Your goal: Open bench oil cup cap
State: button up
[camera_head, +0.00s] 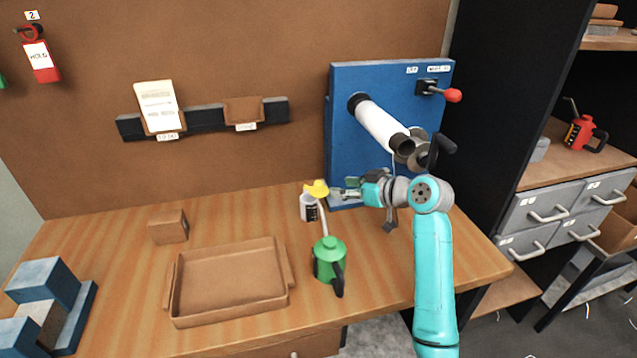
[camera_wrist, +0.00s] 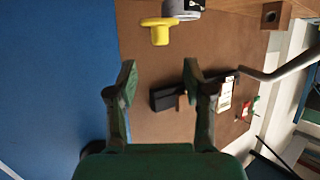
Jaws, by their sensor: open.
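The bench oil cup (camera_head: 308,207) is a small pale cup with a dark label, standing on the bench left of the blue panel. Its yellow cap (camera_head: 317,188) is at its top; I cannot tell whether it is seated or tilted. My gripper (camera_head: 342,192) is open and empty, just right of the cap and apart from it. In the wrist view, the fingers (camera_wrist: 160,80) are spread, with the yellow cap (camera_wrist: 158,30) beyond them towards the top. The cup (camera_wrist: 184,9) is partly cut off by the top edge there.
A green oil can (camera_head: 329,260) with a thin spout stands in front of the cup. The blue panel (camera_head: 345,130) carries a white roll (camera_head: 380,125) above my gripper. A brown tray (camera_head: 190,318) and wooden block (camera_head: 168,227) are to the left. Bench between is clear.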

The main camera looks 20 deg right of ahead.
aim_at(322, 185)
jog(key=x, duration=0.9)
grip_shut()
